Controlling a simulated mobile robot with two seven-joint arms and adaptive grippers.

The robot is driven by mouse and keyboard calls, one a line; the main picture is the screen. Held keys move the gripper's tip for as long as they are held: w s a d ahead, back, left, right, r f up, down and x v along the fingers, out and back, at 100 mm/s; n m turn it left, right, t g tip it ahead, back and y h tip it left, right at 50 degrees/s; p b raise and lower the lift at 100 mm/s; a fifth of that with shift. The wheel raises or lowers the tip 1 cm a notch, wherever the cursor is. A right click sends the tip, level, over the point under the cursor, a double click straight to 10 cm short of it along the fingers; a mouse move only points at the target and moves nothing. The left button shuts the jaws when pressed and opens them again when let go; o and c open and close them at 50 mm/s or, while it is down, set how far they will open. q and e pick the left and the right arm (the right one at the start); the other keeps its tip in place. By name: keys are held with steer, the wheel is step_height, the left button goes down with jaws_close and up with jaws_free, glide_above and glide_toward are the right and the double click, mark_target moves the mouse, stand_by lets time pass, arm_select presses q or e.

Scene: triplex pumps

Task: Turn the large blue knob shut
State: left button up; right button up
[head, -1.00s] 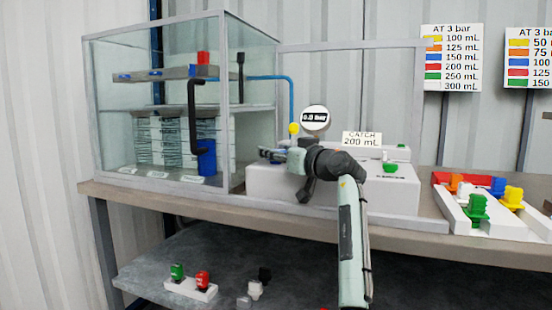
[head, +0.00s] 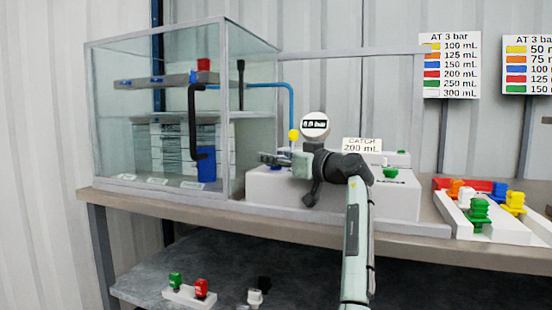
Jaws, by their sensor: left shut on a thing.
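The white pump unit (head: 350,203) stands on the bench, with a round gauge (head: 315,125) behind it. My left gripper (head: 272,159) reaches over the unit's left end, its fingers pointing left. How far the knob is turned cannot be seen. A green knob (head: 390,173) sits on the unit's right part. My right gripper is out of view.
A glass case (head: 112,120) with a blue cylinder (head: 206,165) stands close on the left. A white tray (head: 487,228) with several coloured plugs is at right. A card reading CATCH 200 mL (head: 362,144) stands behind my arm. The lower shelf (head: 215,290) holds a few small parts.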

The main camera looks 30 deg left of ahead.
arm_select(q)
steer(key=o, duration=1.2)
steer(key=shift+r, duration=0.1)
step_height(320, 180, up, 10)
steer(key=shift+f, duration=0.1)
